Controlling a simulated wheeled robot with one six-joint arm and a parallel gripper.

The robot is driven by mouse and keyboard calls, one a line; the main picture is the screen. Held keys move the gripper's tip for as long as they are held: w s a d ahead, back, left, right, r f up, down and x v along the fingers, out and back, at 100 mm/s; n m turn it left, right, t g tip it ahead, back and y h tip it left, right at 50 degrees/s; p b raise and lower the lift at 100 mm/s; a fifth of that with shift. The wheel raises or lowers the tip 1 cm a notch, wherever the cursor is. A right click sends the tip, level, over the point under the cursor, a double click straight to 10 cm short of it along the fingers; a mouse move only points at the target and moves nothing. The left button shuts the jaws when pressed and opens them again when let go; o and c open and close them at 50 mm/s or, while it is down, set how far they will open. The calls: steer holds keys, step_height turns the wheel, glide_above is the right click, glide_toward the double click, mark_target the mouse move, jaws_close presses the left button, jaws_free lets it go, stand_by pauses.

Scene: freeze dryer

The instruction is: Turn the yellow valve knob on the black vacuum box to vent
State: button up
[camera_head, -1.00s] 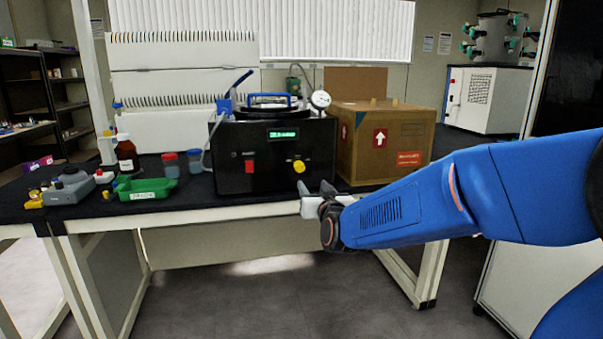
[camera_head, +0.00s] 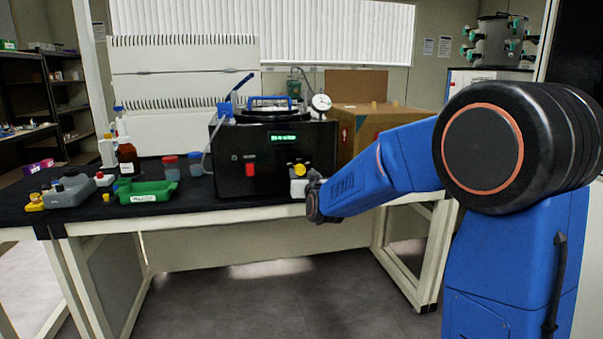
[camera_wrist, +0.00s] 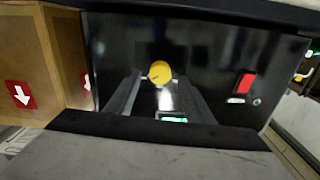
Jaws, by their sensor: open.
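The black vacuum box (camera_head: 262,180) stands on the bench, with a green lit display and a red switch on its front. The yellow valve knob (camera_head: 299,170) is low on the right of that front. My gripper (camera_head: 299,185) is open and close in front of the knob, its pale fingers covering the lower part of that area. In the wrist view, which is upside down, the knob (camera_wrist: 160,72) shows between and just beyond the finger ends. Whether a finger touches it I cannot tell.
A cardboard box (camera_head: 383,122) stands right of the vacuum box, partly behind my arm. A green tray (camera_head: 147,190), a brown bottle (camera_head: 127,158) and small jars are on the left of the bench. The bench's front edge lies below my gripper.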

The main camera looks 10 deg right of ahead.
mark_target(301, 171)
steer(key=shift+w, duration=1.5)
steer(key=c, duration=1)
steer(key=shift+c, duration=0.2)
